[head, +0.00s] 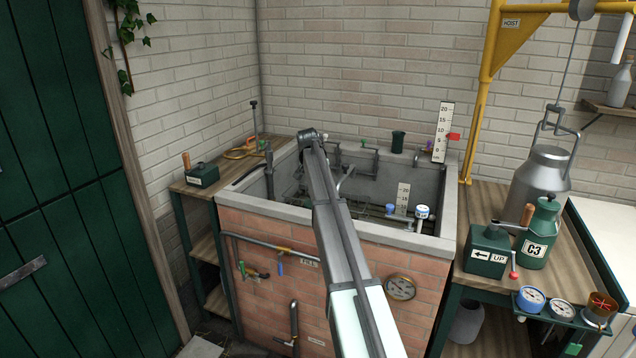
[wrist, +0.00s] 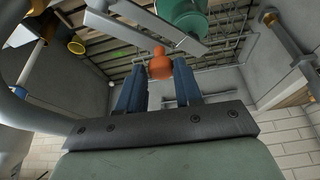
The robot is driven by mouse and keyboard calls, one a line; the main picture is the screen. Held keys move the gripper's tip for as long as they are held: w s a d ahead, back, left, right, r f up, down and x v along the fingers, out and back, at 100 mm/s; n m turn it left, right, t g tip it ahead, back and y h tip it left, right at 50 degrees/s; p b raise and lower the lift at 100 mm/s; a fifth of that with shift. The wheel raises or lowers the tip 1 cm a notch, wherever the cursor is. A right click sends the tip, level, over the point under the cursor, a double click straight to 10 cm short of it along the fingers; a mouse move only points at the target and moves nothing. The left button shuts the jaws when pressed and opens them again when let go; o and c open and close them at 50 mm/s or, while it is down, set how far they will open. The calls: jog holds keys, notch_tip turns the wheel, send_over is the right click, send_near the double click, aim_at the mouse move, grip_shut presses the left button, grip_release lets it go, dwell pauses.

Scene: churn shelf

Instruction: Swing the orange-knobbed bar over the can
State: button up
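The orange knob (wrist: 160,65) shows in the wrist view, under a grey flat bar (wrist: 150,22). My gripper (wrist: 161,72) has its two blue fingers on either side of the knob. A large grey metal can (head: 540,185) stands at the right, under the hoist hook.
The brick tank (head: 290,240) has pipes inside and gauge boards at its back. A yellow hoist post (head: 478,120) rises at its right. A green C3 canister (head: 538,235) and a green UP box (head: 487,250) stand on the right bench. A teal cylinder (wrist: 185,15) is near the bar.

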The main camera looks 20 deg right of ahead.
jog(key=o, duration=0.3)
jog(key=v, duration=1.3)
jog(key=shift+a+r, duration=0.15)
jog(key=shift+r, duration=0.2)
jog(key=shift+s, duration=0.1)
jog(key=s+a+f+n+g+y, duration=0.15)
jog(key=s+a+f, duration=0.5)
jog(key=f, duration=0.65)
jog(key=s+a+f+n, duration=0.3)
jog(key=s+a+f, duration=0.1)
jog(key=s+f, duration=0.7)
jog(key=s+a+f+n+g+y, duration=0.15)
jog(key=s+a+f, duration=0.5)
jog(key=f, duration=0.75)
jog(key=s+a+f+n+g, duration=0.1)
jog(key=s+f+g, duration=0.1)
jog(key=s+f, duration=0.8)
jog(key=s+a+f+n+g, duration=0.1)
jog(key=s+f, duration=0.9)
jog(key=s, duration=1.1)
jog(key=s+a+f+n+g, duration=0.1)
jog(key=s+a+f+g, duration=0.1)
jog(key=s+f, duration=0.8)
jog(key=s+g, duration=0.1)
jog(key=s, duration=0.4)
jog(key=shift+s+a+n+g, duration=0.25)
jog(key=shift+a+n+g, duration=0.1)
jog(key=shift+n+g, duration=0.05)
